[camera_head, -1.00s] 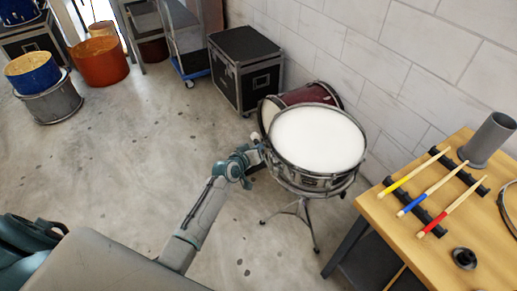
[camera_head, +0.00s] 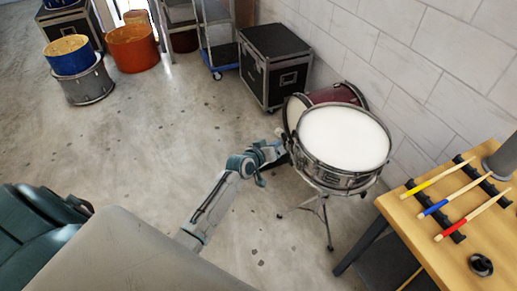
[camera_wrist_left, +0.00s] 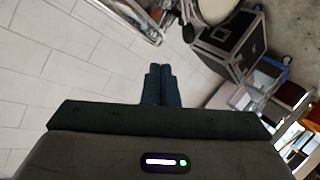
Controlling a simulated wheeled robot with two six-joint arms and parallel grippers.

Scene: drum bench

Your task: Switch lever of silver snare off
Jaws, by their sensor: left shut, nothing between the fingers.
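The silver snare (camera_head: 340,177) stands on a thin tripod stand, with its white head facing up. Its lever is too small to make out in the head view. My left gripper (camera_head: 285,152) is at the snare's left side, close to the shell; I cannot tell whether it touches. In the left wrist view, the two dark fingers (camera_wrist_left: 159,72) are together with nothing between them. Part of a silver-rimmed drum (camera_wrist_left: 132,14) shows at the top of that view, beyond the fingertips. My right gripper is in neither view.
A dark red drum (camera_head: 338,94) stands right behind the snare, with a black case (camera_head: 275,65) farther back. A wooden table (camera_head: 410,228) with drumsticks is at the right. Blue (camera_head: 70,60) and orange (camera_head: 132,50) drums stand far left. Floor left of my arm is clear.

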